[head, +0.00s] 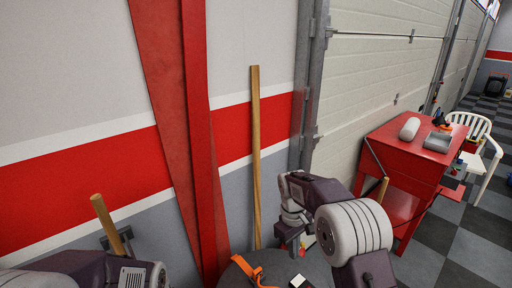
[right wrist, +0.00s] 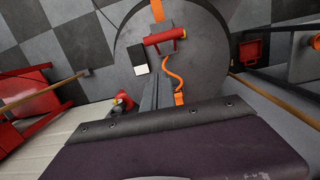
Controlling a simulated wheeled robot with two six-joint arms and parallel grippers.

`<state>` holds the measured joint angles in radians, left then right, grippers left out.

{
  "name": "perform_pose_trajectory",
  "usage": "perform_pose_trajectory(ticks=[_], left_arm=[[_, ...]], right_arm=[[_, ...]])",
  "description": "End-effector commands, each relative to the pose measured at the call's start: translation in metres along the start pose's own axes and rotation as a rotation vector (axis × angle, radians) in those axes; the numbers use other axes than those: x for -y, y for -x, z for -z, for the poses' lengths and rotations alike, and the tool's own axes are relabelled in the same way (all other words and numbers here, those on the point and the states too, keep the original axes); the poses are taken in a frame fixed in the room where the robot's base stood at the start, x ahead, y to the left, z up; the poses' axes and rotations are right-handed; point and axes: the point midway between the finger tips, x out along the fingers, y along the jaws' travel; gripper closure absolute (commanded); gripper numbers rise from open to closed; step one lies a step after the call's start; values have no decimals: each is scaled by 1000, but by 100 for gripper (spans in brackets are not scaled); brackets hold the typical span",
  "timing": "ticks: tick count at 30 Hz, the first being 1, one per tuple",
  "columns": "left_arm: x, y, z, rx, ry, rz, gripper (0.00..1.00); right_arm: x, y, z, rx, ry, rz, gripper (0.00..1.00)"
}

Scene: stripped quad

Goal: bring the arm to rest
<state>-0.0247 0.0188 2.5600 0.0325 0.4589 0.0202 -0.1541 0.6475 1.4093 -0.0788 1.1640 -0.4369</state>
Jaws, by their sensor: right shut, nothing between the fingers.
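My right arm reaches forward in the head view and bends down at the wrist. Its gripper (head: 291,242) is small there, above the far edge of a dark round top (head: 318,270). In the right wrist view the shut, empty fingers (right wrist: 154,84) point toward the same round top (right wrist: 205,55). My left arm shows only in part at the bottom left of the head view; its gripper is not visible.
On the round top lie an orange strap (head: 249,271), a black-and-white block (head: 298,281) and a red cylindrical item (right wrist: 164,37). A wooden pole (head: 256,150) leans on the wall. A red workbench (head: 408,147) and white chair (head: 482,150) stand right.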

Motion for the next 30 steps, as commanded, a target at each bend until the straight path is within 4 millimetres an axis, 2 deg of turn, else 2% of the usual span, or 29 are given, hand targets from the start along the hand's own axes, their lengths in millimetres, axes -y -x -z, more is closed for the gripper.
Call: perform_pose_trajectory(ticks=[1,3,6,8,12,15,18,21,30], left_arm=[[0,0,0,0,0,0,64],[0,0,0,0,0,0,64],[0,0,0,0,0,0,64],[0,0,0,0,0,0,64],[0,0,0,0,0,0,64],[0,0,0,0,0,0,64],[0,0,0,0,0,0,64],[0,0,0,0,0,0,64],[0,0,0,0,0,0,64]], right_arm=[[-2,15,-16,-11,-21,-2,100],[4,25,-45,-18,-53,7,100],[17,25,-81,-46,-133,16,100],[28,19,-103,-66,-195,22,100],[60,-8,-152,-112,-373,38,100],[81,-31,-176,-128,-490,51,100],[89,-48,-183,-149,-592,56,100],[81,-45,-172,-200,-649,45,100],[81,-45,-172,-196,-653,46,100]])
